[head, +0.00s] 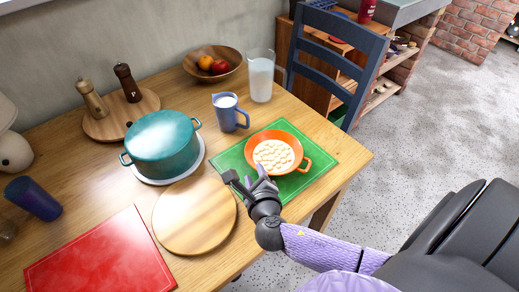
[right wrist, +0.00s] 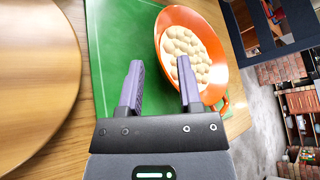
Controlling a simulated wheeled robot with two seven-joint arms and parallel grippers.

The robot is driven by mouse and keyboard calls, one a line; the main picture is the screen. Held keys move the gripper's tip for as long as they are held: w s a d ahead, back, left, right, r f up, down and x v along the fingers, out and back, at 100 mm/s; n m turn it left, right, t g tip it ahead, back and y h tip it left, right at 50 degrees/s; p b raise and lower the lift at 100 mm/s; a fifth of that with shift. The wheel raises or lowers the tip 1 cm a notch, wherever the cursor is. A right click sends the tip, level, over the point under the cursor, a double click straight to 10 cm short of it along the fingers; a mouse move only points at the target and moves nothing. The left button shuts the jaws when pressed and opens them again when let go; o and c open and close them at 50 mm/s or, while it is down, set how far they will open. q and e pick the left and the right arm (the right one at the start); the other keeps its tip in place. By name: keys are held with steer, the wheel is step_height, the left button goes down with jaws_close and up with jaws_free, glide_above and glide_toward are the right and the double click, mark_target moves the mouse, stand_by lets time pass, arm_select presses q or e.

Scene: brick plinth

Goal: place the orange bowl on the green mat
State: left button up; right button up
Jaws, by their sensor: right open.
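The orange bowl (head: 287,139) rests upright on the green mat (head: 313,148) at the right side of the wooden table. It has two side handles and holds several pale round pieces. In the right wrist view the bowl (right wrist: 220,82) is at the upper right of the green mat (right wrist: 110,55). My right gripper (head: 250,178) is at the mat's front-left edge, beside the bowl. In the right wrist view its two fingers (right wrist: 160,80) are apart with green mat between them. The right fingertip overlaps the bowl's rim in the picture; I cannot tell whether they touch. My left gripper is not in view.
A round wooden board (head: 193,217) lies left of my right gripper. A teal pot (head: 163,145), a blue pitcher (head: 229,113) and a glass of milk (head: 261,77) stand behind. A red mat (head: 100,258) lies front left. A blue chair (head: 340,48) stands by the table's far right edge.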

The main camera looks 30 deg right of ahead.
steer(key=p+v, duration=0.1)
steer(key=v, duration=0.5)
steer(key=shift+p, duration=0.3)
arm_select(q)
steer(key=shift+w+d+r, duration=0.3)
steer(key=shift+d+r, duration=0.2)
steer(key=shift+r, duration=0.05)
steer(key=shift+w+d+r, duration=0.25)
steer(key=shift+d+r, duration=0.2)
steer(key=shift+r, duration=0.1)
